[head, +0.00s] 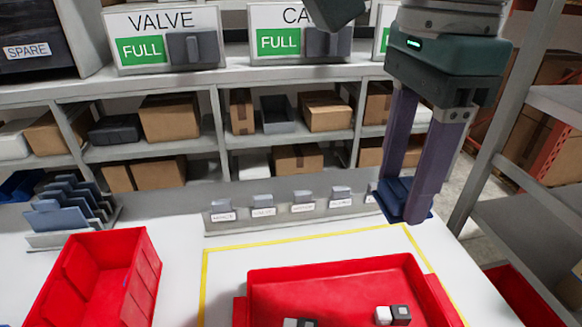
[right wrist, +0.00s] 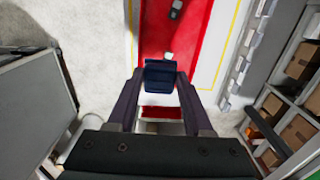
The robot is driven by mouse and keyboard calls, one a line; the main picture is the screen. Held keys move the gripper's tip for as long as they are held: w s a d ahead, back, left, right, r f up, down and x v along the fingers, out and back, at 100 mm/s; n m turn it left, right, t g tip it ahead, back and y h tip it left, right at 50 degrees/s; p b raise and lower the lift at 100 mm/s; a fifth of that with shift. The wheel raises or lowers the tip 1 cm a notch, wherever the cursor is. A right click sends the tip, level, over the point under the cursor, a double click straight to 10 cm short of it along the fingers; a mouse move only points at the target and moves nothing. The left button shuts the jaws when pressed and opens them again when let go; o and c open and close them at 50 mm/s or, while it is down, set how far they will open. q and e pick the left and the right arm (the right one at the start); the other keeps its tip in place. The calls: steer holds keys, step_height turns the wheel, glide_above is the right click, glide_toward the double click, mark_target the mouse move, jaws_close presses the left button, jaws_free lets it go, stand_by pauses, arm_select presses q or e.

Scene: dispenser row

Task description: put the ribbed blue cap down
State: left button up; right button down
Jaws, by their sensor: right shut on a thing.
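The ribbed blue cap (head: 388,196) is between the fingertips of my right gripper (head: 408,205). The gripper is shut on it and holds it up in the air, at the right behind the red tray in the head view. In the right wrist view the blue cap (right wrist: 160,74) sits across the tips of the gripper (right wrist: 160,78), with red and white surfaces behind it. My left gripper cannot be made out in either view.
A shallow red tray (head: 335,275) with small black and white pieces (head: 393,315) lies inside a yellow outline. A red bin (head: 62,290) stands left, a blue-grey rack (head: 70,208) behind it. Labelled small holders (head: 262,207) line the table's back. White table between bin and tray is clear.

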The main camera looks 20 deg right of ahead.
step_height(320, 180, down, 9)
steer(key=w+m+b, duration=0.3)
steer(key=m+b, duration=0.6)
steer(key=b, duration=0.1)
steer(key=m+b, duration=0.9)
steer(key=b, duration=0.1)
glide_above(343, 325)
step_height(343, 325, down, 5)
step_height(343, 325, down, 14)
steer(key=shift+f+b, duration=0.15)
steer(key=shift+b, duration=0.5)
step_height(343, 325, down, 5)
steer(key=shift+r, duration=0.1)
arm_select(q)
step_height(343, 325, down, 25)
steer(key=shift+w, duration=0.15)
steer(key=shift+d, duration=0.1)
arm_select(e)
steer(key=shift+f, duration=0.25)
steer(key=shift+c, duration=1.5)
jaws_free()
steer(key=shift+b, duration=0.3)
steer(key=shift+r, duration=0.1)
